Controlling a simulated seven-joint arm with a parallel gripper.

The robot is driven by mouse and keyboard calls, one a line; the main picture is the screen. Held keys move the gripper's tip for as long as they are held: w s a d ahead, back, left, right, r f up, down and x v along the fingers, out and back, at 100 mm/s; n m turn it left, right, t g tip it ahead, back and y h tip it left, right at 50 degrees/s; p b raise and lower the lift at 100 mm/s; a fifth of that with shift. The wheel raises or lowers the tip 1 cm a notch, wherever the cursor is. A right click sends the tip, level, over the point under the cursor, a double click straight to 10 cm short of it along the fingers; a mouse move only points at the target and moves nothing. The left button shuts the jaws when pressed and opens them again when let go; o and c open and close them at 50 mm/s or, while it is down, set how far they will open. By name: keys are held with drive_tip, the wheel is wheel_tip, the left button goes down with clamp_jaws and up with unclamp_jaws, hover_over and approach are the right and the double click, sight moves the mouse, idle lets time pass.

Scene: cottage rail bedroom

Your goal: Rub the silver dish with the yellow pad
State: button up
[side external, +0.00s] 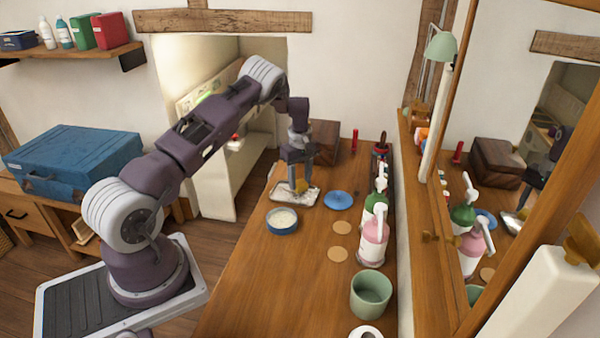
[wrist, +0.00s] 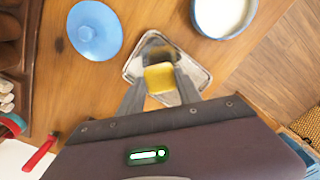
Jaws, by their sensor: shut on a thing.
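The silver dish (side external: 282,197) is a shallow rectangular tray lying on the wooden counter, below my gripper in the side view. It also shows in the wrist view (wrist: 198,74), with a dark patch on its bottom. My gripper (side external: 300,187) points down over the dish. In the wrist view its fingers (wrist: 160,92) are shut on the yellow pad (wrist: 159,77), which is held over the dish's inside. I cannot tell whether the pad touches the dish's bottom. The fingers and pad hide part of the dish.
A blue bowl with white contents (side external: 282,222) stands just in front of the dish. A blue lid (side external: 338,200) lies to its right. The counter's front left is clear.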

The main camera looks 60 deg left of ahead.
drive_tip(key=shift+f, duration=0.95)
drive_tip(key=shift+s+a+f, duration=0.2)
drive_tip(key=shift+a+f, duration=0.05)
drive_tip(key=shift+s+a, duration=1)
drive_tip(key=shift+a, duration=0.15)
drive_tip(key=shift+w+d, duration=1)
drive_tip(key=shift+d, duration=0.1)
drive_tip(key=shift+w+d+r, duration=0.1)
drive_tip(key=shift+d+r, duration=0.05)
drive_tip(key=shift+r, duration=0.4)
drive_tip(key=shift+w+d+r, duration=0.1)
drive_tip(key=shift+d+r, duration=0.05)
drive_tip(key=shift+r, duration=3.3)
drive_tip(key=shift+d, duration=0.1)
